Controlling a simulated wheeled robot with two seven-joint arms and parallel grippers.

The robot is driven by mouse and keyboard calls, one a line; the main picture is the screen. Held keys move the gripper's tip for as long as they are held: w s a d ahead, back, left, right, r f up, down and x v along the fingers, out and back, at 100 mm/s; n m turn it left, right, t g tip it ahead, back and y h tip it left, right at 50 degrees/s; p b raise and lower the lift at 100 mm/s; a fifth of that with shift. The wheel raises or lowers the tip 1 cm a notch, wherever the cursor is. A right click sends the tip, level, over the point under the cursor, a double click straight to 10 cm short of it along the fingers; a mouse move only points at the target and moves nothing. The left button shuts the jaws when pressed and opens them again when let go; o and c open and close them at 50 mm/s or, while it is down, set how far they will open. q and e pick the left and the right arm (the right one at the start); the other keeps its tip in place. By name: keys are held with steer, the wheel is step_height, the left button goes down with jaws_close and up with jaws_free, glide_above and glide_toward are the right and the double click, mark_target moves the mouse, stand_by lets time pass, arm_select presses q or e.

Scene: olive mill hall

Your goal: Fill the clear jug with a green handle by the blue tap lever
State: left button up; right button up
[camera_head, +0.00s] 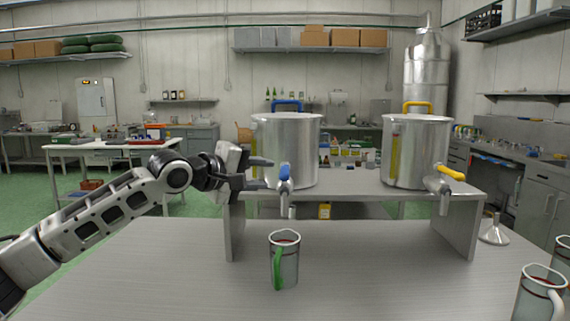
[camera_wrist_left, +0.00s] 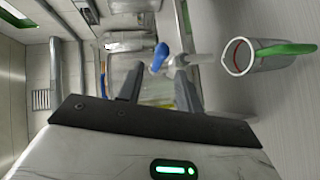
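The clear jug (camera_head: 290,265) with a green handle (camera_head: 277,268) stands upright on the table below the spout of the left tap (camera_head: 284,198). It has a red line near its rim; I cannot tell any liquid in it. The blue tap lever (camera_head: 284,172) is on the left steel tank (camera_head: 290,150). My left gripper (camera_head: 270,173) is open and empty, its fingertips close to the lever. In the left wrist view, the lever (camera_wrist_left: 159,58) shows just beyond the gap between the fingers (camera_wrist_left: 157,78), and the jug (camera_wrist_left: 240,55) is at right. My right gripper is out of view.
A second steel tank (camera_head: 418,150) with a yellow lever (camera_head: 451,173) stands right on the same raised shelf (camera_head: 350,184). Jugs with white handles (camera_head: 545,285) stand at the right edge, near a metal funnel (camera_head: 494,230). The table front is clear around the jug.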

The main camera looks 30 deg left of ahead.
mark_target(285, 171)
arm_select(q)
steer(key=p+x, duration=0.1)
steer(key=x, duration=0.7)
steer(key=shift+p, duration=0.4)
jaws_close()
